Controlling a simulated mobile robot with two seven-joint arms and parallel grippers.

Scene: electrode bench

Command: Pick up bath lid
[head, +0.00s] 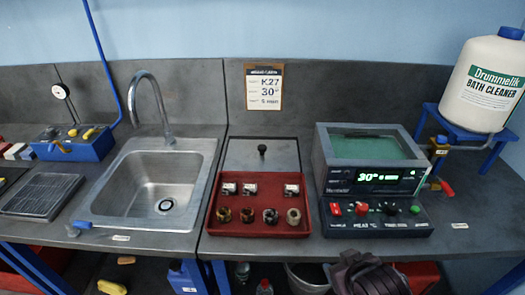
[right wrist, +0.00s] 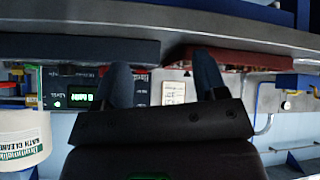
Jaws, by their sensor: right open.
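A flat grey plate with a black knob (head: 262,158), which looks like the bath lid, lies on the bench behind the red tray. The bath (head: 370,165) stands to its right, with a greenish top and a lit display reading 30. My right gripper (head: 352,258) is low at the front edge of the bench, below the bath's controls and well in front of the lid. In the right wrist view its two fingers (right wrist: 160,78) are apart with nothing between them. The lid cannot be made out in that view. My left gripper is not in view.
The red tray (head: 260,230) holds several metal and brown-toned pieces in front of the lid. A sink (head: 155,185) with a tall tap is at left. A cleaner bottle (head: 485,85) sits on a blue stand at right. A sign (head: 264,87) is on the back panel.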

